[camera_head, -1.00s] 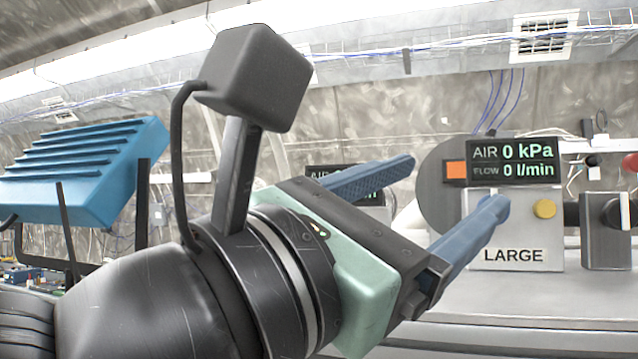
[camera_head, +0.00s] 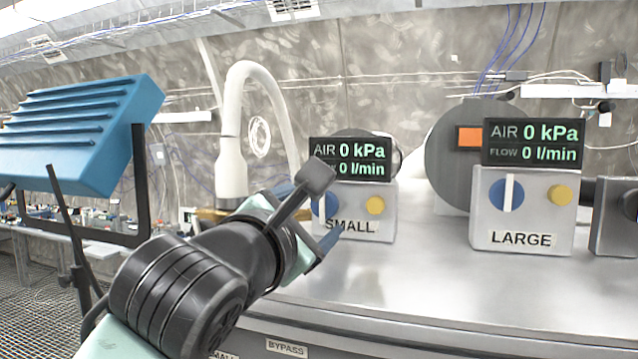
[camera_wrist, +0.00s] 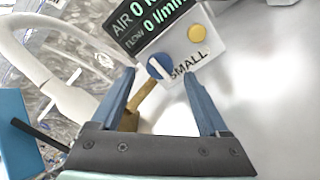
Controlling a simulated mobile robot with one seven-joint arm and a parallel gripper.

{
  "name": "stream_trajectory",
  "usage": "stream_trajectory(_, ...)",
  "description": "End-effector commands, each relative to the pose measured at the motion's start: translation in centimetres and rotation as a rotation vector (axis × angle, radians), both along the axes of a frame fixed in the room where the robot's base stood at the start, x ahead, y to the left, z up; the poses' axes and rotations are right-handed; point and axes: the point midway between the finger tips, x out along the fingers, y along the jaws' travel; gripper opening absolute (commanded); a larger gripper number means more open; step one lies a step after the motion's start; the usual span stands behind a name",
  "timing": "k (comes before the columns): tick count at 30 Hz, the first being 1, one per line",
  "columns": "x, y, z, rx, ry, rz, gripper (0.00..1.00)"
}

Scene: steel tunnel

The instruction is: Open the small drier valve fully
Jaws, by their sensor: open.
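The small drier box (camera_head: 388,222) is a grey block labelled SMALL, with a display, a yellow button (camera_head: 375,205) and a round blue valve knob (camera_head: 329,204) with a white stripe. My arm partly covers the knob in the head view. The knob also shows in the wrist view (camera_wrist: 153,67), ahead of and between my fingertips, with its stripe slanted in that picture. My gripper (camera_wrist: 159,75) is open and empty, its two blue fingers spread. I cannot tell how far the fingertips are from the knob. The display (camera_head: 350,160) reads AIR 0 kPa and 0 l/min.
The large drier box (camera_head: 520,238) stands to the right, its blue knob's stripe upright. A white curved hose (camera_head: 232,160) with a brass fitting (camera_wrist: 145,97) is left of the small box. A blue ribbed panel (camera_head: 80,135) stands at left.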

Motion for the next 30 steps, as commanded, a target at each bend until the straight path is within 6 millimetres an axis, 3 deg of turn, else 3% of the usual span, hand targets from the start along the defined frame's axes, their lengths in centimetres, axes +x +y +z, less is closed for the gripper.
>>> stream_trajectory(7,2.3,-0.7,0.1,-0.002,0.001,0.001,0.78)
stream_trajectory(18,2.6,-0.8,-0.1,0.0,0.0,0.0,0.76)
stream_trajectory(30,2.6,-0.8,-0.1,0.0,0.0,0.0,0.04)
